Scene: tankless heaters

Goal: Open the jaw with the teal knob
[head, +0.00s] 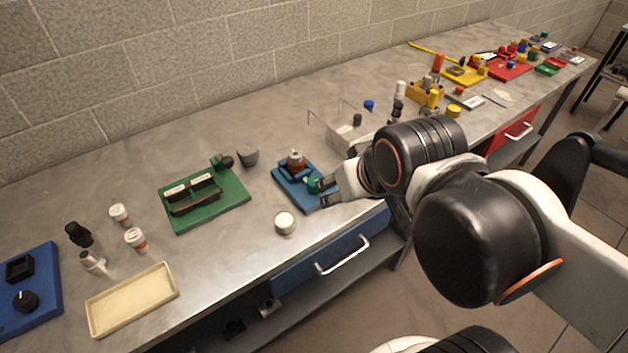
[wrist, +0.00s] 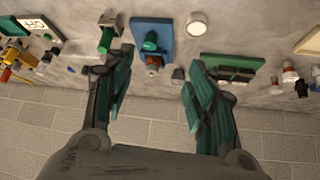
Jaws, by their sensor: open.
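A teal knob (head: 313,185) sits on the small device on a blue board (head: 285,176) near the table's front edge. An orange-brown part (head: 295,159) stands at the board's back. The knob (wrist: 151,42) and blue board (wrist: 138,28) also show in the wrist view, ahead of the space between my fingers. My gripper (head: 325,191) is open, beside the knob at its right. In the wrist view my gripper (wrist: 160,60) has its teal-padded fingers wide apart with nothing held. I cannot tell the jaw's own state, nor whether a finger touches the knob.
A green board (head: 238,197) with a dark holder lies to the left. A round white piece (head: 285,223) stands in front of the blue board. A grey piece (head: 247,153) stands behind. A wire-and-block fixture (head: 345,135) is close behind my wrist. The brick wall bounds the back.

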